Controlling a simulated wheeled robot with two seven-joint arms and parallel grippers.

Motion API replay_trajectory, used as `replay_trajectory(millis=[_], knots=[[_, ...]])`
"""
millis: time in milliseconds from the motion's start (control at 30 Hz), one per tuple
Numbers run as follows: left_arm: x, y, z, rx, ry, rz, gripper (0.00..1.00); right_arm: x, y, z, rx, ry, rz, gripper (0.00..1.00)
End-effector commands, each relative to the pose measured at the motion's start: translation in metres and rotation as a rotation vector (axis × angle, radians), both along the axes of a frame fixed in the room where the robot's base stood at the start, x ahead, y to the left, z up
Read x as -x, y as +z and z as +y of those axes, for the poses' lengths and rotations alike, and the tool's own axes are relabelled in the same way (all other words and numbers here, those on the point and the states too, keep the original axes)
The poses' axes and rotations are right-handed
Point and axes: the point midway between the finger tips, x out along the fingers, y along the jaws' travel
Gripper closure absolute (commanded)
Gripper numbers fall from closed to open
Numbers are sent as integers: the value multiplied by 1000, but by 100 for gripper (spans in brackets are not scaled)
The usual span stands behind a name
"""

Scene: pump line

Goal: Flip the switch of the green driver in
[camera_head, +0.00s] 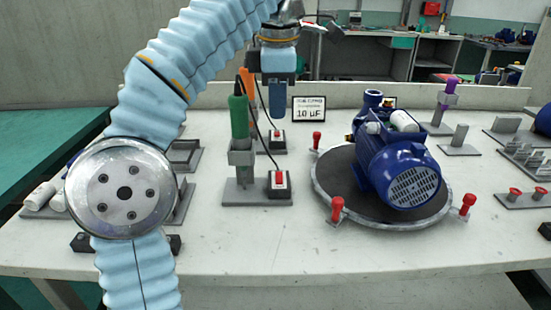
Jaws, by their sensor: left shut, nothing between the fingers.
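The green driver (239,116) stands upright in a grey holder (241,160) left of the table's middle. A thin black cable runs from it toward a small switch box with a red rocker (279,180) on the same grey base. Which way the rocker is tilted is too small to tell. My left gripper (277,114) points down with its fingers shut and empty. In the picture it is above that box and right of the driver; its exact height and depth are hard to judge. My right gripper is not in view.
An orange driver (251,78) and a second red switch box (276,140) are just behind. A blue pump (400,165) sits on a round plate with red-knobbed clamps to the right. A "10 µF" sign (309,109) stands behind. The table front (300,250) is clear.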

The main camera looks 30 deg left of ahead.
Motion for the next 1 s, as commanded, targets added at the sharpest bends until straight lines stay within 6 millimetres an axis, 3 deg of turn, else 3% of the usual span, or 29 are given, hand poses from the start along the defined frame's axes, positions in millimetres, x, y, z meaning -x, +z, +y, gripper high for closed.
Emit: replay_trajectory(millis=[367, 567, 800, 1000], knots=[[-2, -10, 2, -4, -2, 1, 100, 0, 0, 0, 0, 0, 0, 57], [-7, -46, 6, -3, -1, 4, 100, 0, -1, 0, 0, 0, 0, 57], [-15, -99, 11, -2, -1, 3, 100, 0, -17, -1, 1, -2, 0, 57], [-20, -127, 13, 0, -2, 2, 100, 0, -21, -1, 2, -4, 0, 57]])
